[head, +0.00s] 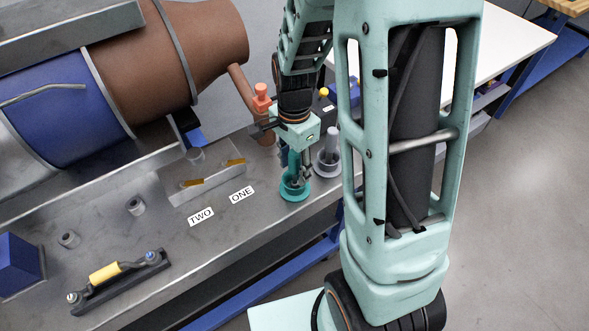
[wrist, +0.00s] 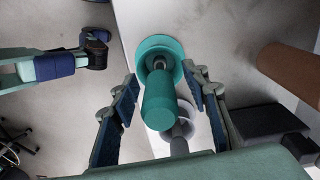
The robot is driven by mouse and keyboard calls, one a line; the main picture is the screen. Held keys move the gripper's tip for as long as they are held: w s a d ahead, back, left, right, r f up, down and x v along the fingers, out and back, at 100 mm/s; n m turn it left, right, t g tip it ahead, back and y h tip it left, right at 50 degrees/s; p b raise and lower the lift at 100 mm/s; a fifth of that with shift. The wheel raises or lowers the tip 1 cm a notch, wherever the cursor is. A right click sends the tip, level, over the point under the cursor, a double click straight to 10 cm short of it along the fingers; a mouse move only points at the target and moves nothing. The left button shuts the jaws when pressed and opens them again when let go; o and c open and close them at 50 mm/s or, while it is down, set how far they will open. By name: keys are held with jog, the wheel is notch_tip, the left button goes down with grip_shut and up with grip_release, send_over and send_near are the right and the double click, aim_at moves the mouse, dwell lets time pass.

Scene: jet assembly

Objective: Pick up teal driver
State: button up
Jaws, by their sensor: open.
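The teal driver (wrist: 160,101) stands in a round teal holder (wrist: 154,47) near the edge of the metal workbench. In the head view the driver (head: 294,166) is partly hidden by my gripper, and its holder (head: 295,191) shows below it. My gripper (head: 297,160) is right over the driver, pointing down. In the wrist view my gripper (wrist: 161,92) is open, with one finger on each side of the driver's handle. A gap shows between each finger and the handle.
A grey driver in a grey holder (head: 327,161) stands close behind the teal one. An orange-topped tool (head: 262,99) and a yellow-topped one (head: 323,92) are near my gripper. A grey block (head: 207,181) and labels ONE (head: 242,195) and TWO (head: 201,217) lie to the left. The brown-and-blue engine (head: 150,70) fills the back left.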

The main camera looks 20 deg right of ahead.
jog(key=shift+f, duration=0.95)
grip_shut()
jog(key=shift+r, duration=0.2)
